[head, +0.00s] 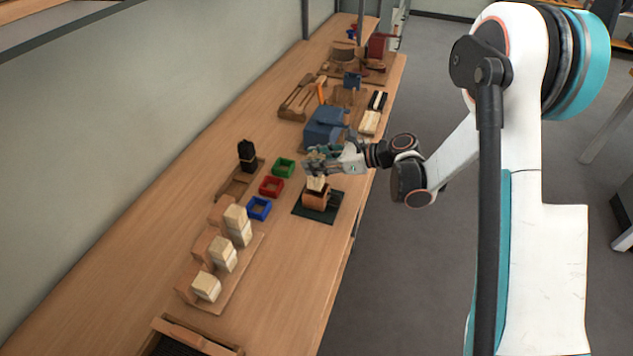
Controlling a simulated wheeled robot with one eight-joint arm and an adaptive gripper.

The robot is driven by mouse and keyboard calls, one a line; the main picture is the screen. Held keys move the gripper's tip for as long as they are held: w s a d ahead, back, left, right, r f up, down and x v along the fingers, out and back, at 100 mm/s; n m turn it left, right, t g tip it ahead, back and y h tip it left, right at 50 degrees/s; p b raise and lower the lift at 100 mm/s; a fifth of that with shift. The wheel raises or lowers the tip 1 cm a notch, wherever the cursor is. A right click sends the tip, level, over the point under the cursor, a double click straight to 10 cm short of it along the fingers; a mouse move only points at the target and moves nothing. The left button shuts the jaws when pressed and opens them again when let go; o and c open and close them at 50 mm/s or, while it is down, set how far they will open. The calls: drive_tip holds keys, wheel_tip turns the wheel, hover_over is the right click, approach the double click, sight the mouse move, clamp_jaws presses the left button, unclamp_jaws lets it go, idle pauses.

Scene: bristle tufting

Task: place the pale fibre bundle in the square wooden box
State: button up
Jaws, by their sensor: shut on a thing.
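A pale fibre bundle (317,183) stands upright below my gripper (318,166), whose fingers are closed on its upper end. The square wooden box (315,201) is directly under the bundle and sits on a dark green mat (331,212). The bundle's lower end is at the box's opening. I cannot tell how deep it is inside or whether it touches the floor of the box. The fingers are small in the head view and partly hide the top of the bundle.
Blue (259,208), red (271,186) and green (284,167) trays stand left of the box. A wooden rack (240,274) with several pale blocks is at the front left. A dark bundle (246,155) stands behind. A blue machine (325,128) is close behind my gripper.

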sight(324, 177)
drive_tip(key=shift+f+b, duration=0.8)
drive_tip(key=shift+f, duration=2.4)
drive_tip(key=shift+f, duration=0.1)
drive_tip(key=o, duration=1.1)
